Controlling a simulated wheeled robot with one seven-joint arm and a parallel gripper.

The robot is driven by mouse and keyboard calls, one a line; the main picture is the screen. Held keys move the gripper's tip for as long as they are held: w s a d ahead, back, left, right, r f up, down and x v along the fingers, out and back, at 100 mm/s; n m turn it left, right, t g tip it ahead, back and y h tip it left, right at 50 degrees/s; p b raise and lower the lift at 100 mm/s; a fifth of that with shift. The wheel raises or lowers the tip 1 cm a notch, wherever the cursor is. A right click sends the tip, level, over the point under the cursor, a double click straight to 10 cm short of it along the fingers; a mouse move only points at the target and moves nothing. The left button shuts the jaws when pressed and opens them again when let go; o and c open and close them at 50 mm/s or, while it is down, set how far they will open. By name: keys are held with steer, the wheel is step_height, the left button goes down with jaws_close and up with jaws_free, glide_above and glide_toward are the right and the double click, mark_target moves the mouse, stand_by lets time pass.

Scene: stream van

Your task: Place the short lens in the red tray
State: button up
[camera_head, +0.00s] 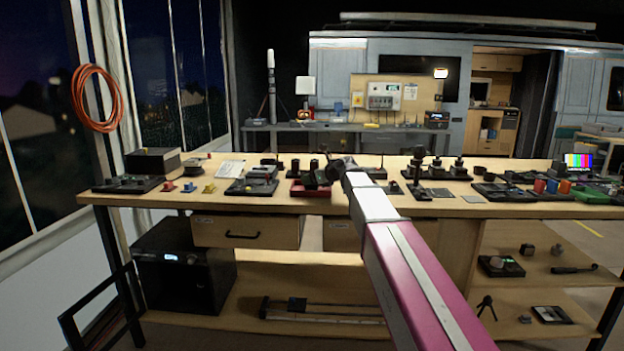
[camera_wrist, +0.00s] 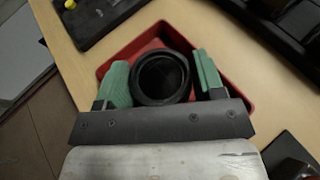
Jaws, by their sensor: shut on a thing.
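My gripper (camera_wrist: 162,74) has two green-padded fingers on either side of a round black lens, the short lens (camera_wrist: 161,91), and is shut on it. I look into the lens's open dark end. The red tray (camera_wrist: 117,54) lies below and around the lens in the wrist view; the lens is within its outline. I cannot tell whether the lens touches the tray floor. In the head view the red tray (camera_head: 301,190) stands on the wooden workbench, and my gripper (camera_head: 324,176) is over its right part, hiding some of it.
The workbench (camera_head: 222,201) is crowded. Dark cylinders (camera_head: 295,166) stand just behind the tray. A dark tray with gear (camera_head: 251,187) lies left of it. Several upright black items (camera_head: 437,167) stand to the right. A dark tray (camera_wrist: 90,20) is near the red one.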

steer(key=o, duration=1.2)
steer(key=v, duration=1.2)
steer(key=shift+r, duration=0.15)
